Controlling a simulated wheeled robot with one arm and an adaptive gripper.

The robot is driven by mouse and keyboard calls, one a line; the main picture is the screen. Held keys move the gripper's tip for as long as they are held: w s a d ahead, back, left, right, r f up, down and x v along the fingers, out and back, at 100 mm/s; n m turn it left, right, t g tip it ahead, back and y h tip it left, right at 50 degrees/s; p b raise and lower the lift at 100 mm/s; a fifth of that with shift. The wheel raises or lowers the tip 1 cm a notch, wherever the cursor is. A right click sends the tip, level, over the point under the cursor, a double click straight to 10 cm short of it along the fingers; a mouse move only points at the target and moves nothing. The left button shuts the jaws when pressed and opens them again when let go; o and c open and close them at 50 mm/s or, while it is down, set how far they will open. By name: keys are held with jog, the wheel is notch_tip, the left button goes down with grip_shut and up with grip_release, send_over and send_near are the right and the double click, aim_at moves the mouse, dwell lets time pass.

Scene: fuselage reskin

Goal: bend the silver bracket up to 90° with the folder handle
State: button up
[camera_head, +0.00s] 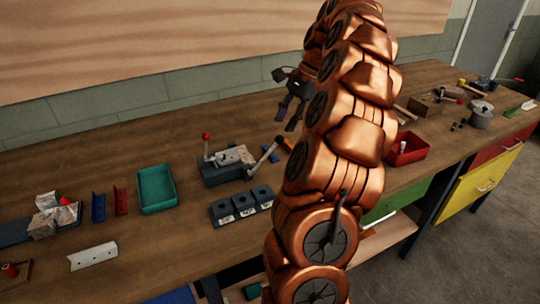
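The folder (226,172) is a dark block on the bench, left of my arm. A red-knobbed lever (206,146) stands up at its left end. A long handle (264,157) slants up and right from its right end. A pale silver piece (233,156) lies flat on top of the folder; it looks like the silver bracket, but its bend is too small to judge. My black gripper (286,122) hangs in the air above and right of the folder, fingers pointing down. The fingers look apart with nothing between them. It appears clear of the handle.
Labelled dark blocks (241,207) sit in front of the folder. A red bin (407,150) stands right, behind my arm. The bench behind the folder is clear.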

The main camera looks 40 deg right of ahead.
aim_at(270, 153)
jog(key=shift+p+x, duration=0.85)
jog(key=shift+x, duration=5.15)
jog(key=shift+d, duration=0.1)
jog(key=shift+c, duration=0.4)
grip_shut()
